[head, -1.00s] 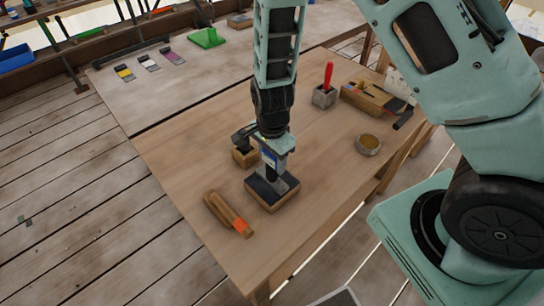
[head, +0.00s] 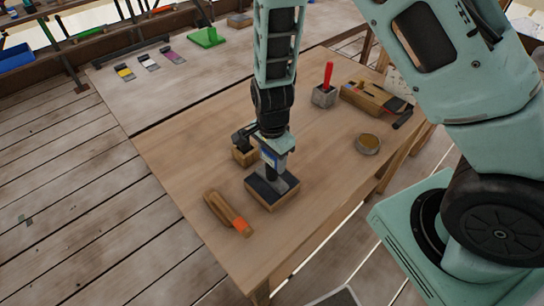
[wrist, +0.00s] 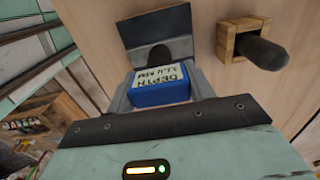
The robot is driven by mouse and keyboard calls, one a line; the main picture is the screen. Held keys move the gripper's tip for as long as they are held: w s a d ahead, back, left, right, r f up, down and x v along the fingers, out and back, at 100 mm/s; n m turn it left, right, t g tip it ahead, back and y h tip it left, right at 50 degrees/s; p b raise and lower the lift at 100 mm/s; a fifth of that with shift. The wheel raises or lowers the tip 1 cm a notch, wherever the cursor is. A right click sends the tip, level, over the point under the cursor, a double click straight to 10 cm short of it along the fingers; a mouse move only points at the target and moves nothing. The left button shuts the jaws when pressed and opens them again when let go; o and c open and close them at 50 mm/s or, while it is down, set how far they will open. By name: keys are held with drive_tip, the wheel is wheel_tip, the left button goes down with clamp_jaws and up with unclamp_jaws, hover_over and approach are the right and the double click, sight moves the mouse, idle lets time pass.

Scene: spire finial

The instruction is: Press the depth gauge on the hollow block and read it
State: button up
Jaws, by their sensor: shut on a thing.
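My gripper (head: 271,172) points down at the block with a dark top (head: 273,197), which seems to be the hollow block. It is shut on the depth gauge (wrist: 162,88), a blue body with a white label reading "DEPTH" and more text, partly upside down. A bit of its blue shows in the head view (head: 269,157). The dark block top (wrist: 155,25) lies just beyond the gauge in the wrist view. The gauge's lower end is over the block's top; whether it touches cannot be told. No reading is legible.
Close behind is a small wooden box (head: 246,157) with a dark handle-like piece. A wooden tool with an orange end (head: 228,213) lies front left. A round tin (head: 368,144), a grey block with a red handle (head: 324,96) and a wooden toolbox (head: 365,97) stand right.

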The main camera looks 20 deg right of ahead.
idle(0.6)
wheel_tip(320, 180, up, 5)
drive_tip(key=p, duration=0.4)
drive_tip(key=shift+p, duration=0.4)
drive_tip(key=shift+f, duration=0.15)
idle(0.7)
drive_tip(key=shift+f+b, duration=1.8)
drive_tip(key=shift+f, duration=0.4)
drive_tip(key=o, duration=1.2)
drive_tip(key=shift+c, duration=0.2)
